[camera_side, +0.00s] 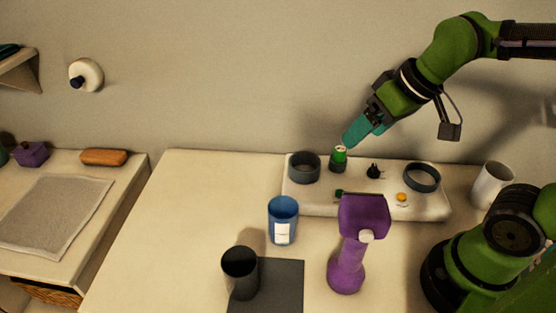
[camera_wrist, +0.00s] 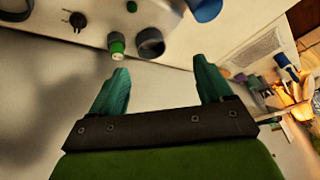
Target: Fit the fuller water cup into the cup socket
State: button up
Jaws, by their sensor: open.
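A blue cup (camera_side: 283,232) with a white label stands upright on the table, left of centre. A black cup (camera_side: 240,281) stands near the front by a dark mat. I cannot see the water level in either cup. A pale board at the back carries a dark ring socket (camera_side: 304,168) at its left and a thinner grey ring (camera_side: 422,178) at its right; I cannot tell which is the cup socket. My gripper (camera_side: 348,141) is open and empty, above the board near the green-topped cylinder. Its spread teal fingers show in the wrist view (camera_wrist: 163,72).
The board (camera_side: 440,209) also holds a green-topped cylinder (camera_side: 339,158), a black knob (camera_side: 375,171) and a yellow button (camera_side: 401,198). A purple drill-shaped object (camera_side: 360,220) stands in front. A white cup (camera_side: 492,186) stands at right. The table's left part is clear.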

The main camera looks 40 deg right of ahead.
jog(key=s+d+m, duration=0.1)
jog(key=s+d+m+t, duration=0.1)
jog(key=shift+s+r+m, duration=0.1)
jog(key=shift+r+m, duration=0.25)
jog(key=shift+m, duration=0.05)
jog(key=shift+o, duration=1.4)
jog(key=shift+s+d+m+t, duration=0.15)
jog(key=shift+s+m+t, duration=0.15)
jog(key=shift+m+t, duration=0.15)
jog(key=n+g+h, duration=0.2)
jog(key=n+g, duration=0.1)
jog(key=g, duration=0.4)
send_over(282, 205)
jog(key=s+a, duration=0.1)
jog(key=a, duration=0.1)
notch_tip(282, 205, down, 6)
jog(key=f, duration=0.1)
jog(key=shift+m, duration=0.35)
jog(key=f, duration=1)
jog(key=shift+s+d+f, duration=0.3)
jog(key=shift+s+f, duration=0.05)
jog(key=shift+f, duration=0.05)
jog(key=shift+s+a+f, duration=0.1)
jog(key=shift+s+f, duration=0.05)
jog(key=shift+f, duration=1.2)
jog(key=shift+s+f, duration=0.1)
jog(key=shift+f, duration=1.25)
